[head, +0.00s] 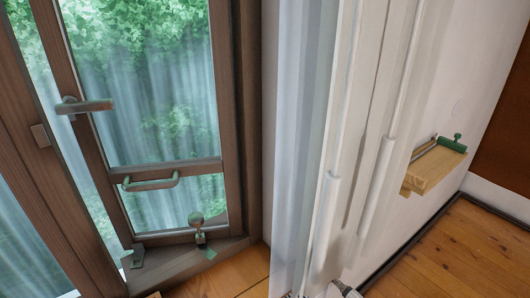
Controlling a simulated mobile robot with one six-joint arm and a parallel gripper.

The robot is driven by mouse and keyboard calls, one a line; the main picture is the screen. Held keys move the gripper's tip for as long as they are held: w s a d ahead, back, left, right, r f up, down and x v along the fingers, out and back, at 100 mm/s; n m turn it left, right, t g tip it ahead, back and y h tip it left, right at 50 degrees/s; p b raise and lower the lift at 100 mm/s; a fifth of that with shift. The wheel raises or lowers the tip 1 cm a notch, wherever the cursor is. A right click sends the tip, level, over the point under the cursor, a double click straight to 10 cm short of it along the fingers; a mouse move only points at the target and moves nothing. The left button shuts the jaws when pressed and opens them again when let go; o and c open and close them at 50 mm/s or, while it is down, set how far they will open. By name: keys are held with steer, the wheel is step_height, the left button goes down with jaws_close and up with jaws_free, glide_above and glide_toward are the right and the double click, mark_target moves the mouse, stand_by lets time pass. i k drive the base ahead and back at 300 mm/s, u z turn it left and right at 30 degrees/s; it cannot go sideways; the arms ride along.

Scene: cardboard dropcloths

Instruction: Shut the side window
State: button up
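The side window (221,95) has a brown wooden sash with glass in it, at the left of the head view. A dark lever handle (85,107) sits on its left stile, pointing right. A green bar pull (150,183) is fixed on the lower cross rail. A strip of foliage and pale drape shows between this stile and the brown post (35,170) on the left, so the sash looks ajar. A small catch plate (40,135) is on that post. I cannot make out my gripper or its fingers.
A round-knobbed fitting (197,225) and green pieces (137,256) are at the sill. White upright panels and tubes fill the middle. A wooden shelf (430,170) with a green roller-like object (452,143) juts from the right wall. Plank floor (455,255) is bare at lower right.

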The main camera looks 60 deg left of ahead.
mark_target(47, 15)
steer(key=z, duration=0.05)
steer(key=k, duration=0.7)
steer(key=u, duration=1.45)
steer(key=i, duration=0.5)
steer(key=u, duration=0.05)
